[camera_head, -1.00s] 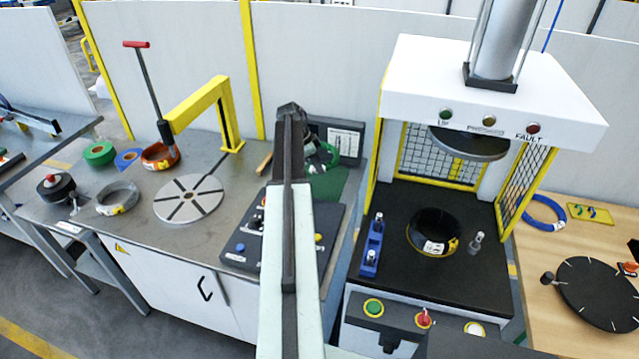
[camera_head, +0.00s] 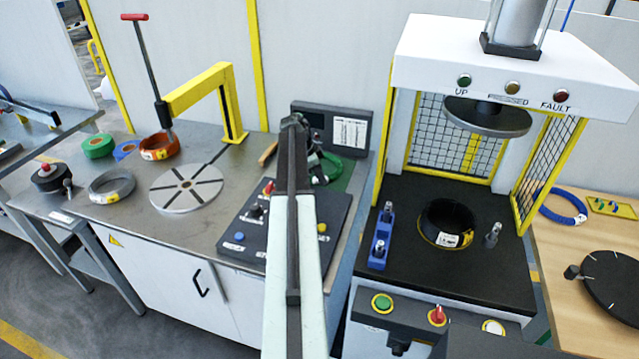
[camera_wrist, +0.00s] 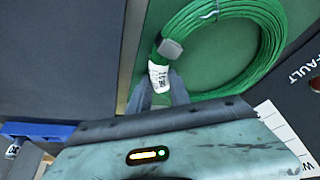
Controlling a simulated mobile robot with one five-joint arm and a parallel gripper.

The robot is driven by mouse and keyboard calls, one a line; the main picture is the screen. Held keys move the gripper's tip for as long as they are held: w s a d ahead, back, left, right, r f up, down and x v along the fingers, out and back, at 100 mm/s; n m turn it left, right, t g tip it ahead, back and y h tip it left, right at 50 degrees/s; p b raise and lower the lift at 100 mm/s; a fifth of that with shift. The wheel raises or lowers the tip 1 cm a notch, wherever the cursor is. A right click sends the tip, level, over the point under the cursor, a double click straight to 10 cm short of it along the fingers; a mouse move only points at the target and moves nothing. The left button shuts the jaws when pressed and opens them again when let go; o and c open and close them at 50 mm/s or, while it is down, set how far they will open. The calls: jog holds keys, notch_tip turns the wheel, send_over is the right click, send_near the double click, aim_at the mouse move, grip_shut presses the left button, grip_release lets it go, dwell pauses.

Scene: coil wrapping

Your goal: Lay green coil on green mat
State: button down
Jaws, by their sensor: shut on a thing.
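The green coil (camera_wrist: 273,62) is a ring of thin green strands with a white label and a grey clip, large in the wrist view. My gripper (camera_wrist: 163,92) is shut on the coil's near side, by the label. The green mat (camera_wrist: 215,48) shows through the ring and beyond it, so the coil is over the mat; I cannot tell whether it touches. In the head view the coil (camera_head: 331,168) shows partly behind my arm, at the bench's back right, with a strip of the mat (camera_head: 346,178) beside it. My fingertips are hidden there.
A dark screen with a white sheet (camera_head: 350,134) stands behind the mat. A control panel (camera_head: 285,228) with knobs lies in front. The press (camera_head: 400,262) with a black coil stands to the right. A slotted grey disc (camera_head: 187,188) and several other coils occupy the bench's left.

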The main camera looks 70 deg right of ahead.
jog(key=c, duration=1.2)
grip_release()
jog(key=p+v, duration=1.1)
jog(key=v, duration=0.1)
jog(key=shift+r, duration=0.25)
jog(key=shift+s, duration=0.1)
